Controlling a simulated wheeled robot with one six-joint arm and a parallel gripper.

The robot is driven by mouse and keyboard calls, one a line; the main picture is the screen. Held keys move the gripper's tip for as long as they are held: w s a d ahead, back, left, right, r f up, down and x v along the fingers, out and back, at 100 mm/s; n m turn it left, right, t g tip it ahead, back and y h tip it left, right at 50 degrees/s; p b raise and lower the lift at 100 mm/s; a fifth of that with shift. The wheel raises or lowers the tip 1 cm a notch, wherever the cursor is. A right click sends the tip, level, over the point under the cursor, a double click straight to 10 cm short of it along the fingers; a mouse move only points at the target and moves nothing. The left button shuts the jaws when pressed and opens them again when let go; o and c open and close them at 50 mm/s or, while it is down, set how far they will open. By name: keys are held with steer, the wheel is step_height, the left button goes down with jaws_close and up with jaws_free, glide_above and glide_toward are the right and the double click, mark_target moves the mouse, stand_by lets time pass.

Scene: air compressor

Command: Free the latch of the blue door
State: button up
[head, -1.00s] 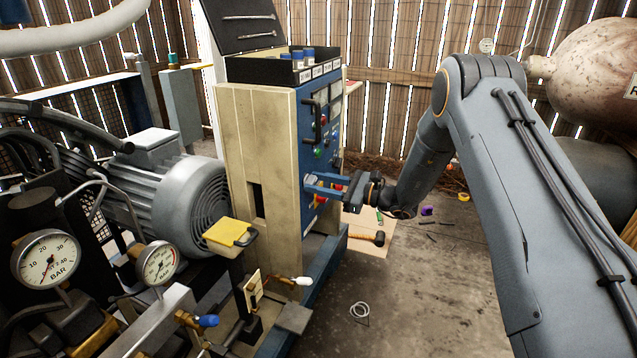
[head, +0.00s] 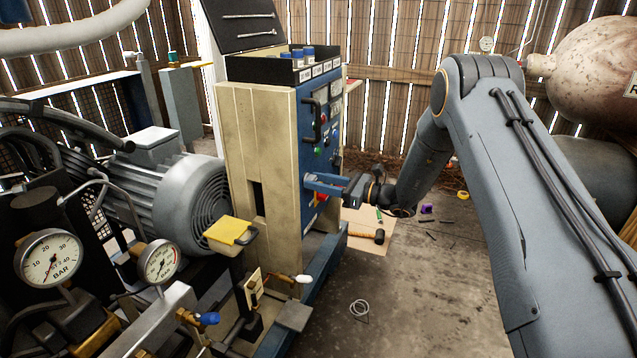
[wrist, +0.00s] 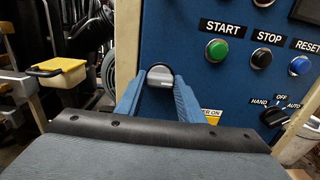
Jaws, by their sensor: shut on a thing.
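The blue door (head: 333,112) is the front panel of the beige cabinet and looks closed. It also fills much of the wrist view (wrist: 250,85). The latch (wrist: 160,77) is a small grey knob near the door's left edge in the wrist view. My gripper (wrist: 158,85) has its two blue fingers on either side of this knob and is shut on it.
Green START (wrist: 217,50), STOP (wrist: 261,57) and blue RESET (wrist: 299,65) buttons lie right of the latch, above a HAND/OFF/AUTO selector (wrist: 274,115). A black door handle (head: 308,122) stands out above my gripper. A yellow-lidded box (head: 230,233) and gauges stand to the left.

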steer(key=o, duration=1.1)
steer(key=shift+c, duration=0.2)
steer(key=v, duration=0.8)
